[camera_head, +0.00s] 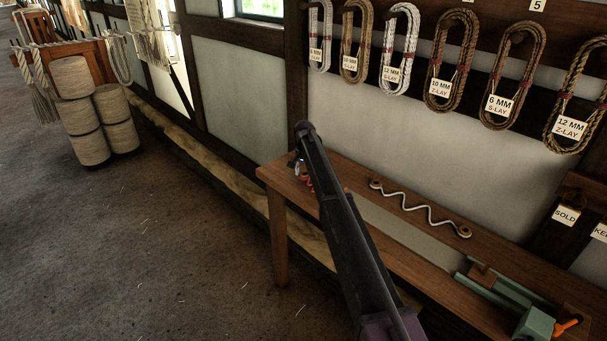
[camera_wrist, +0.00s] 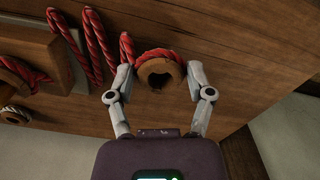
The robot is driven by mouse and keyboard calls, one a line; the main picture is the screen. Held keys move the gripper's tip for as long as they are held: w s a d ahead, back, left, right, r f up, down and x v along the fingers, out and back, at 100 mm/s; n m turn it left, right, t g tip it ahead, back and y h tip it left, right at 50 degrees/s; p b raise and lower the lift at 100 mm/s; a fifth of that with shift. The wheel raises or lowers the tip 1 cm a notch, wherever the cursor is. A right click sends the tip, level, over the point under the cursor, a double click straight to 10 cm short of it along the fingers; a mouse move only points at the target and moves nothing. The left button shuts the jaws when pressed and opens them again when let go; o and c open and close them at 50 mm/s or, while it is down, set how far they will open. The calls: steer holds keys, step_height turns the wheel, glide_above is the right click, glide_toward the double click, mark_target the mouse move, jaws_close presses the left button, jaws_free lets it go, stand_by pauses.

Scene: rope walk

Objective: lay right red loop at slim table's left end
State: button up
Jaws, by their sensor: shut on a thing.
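The right red loop, a brown wooden ring (camera_wrist: 158,73) with red rope around its far side, is between the fingers of my gripper (camera_wrist: 158,88) in the wrist view. My gripper is shut on it. Red rope (camera_wrist: 94,45) runs from it in zigzag bends to the left. The ring is over the slim table's wooden top (camera_wrist: 235,50), near its end edge; I cannot tell whether it touches the wood. In the head view my arm hides most of the gripper and loop at the slim table's left end (camera_head: 277,173).
A wooden block (camera_wrist: 30,45) stands left in the wrist view, with more red rope (camera_wrist: 22,70) beside it. A white wavy rope with wooden end rings (camera_head: 420,208) lies on the table. A green clamp (camera_head: 535,324) is at the right. Labelled rope coils (camera_head: 452,60) hang above.

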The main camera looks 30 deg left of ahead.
steer(key=shift+f+b, duration=0.7)
steer(key=shift+f, duration=0.15)
steer(key=o, duration=0.8)
steer(key=shift+s, duration=0.15)
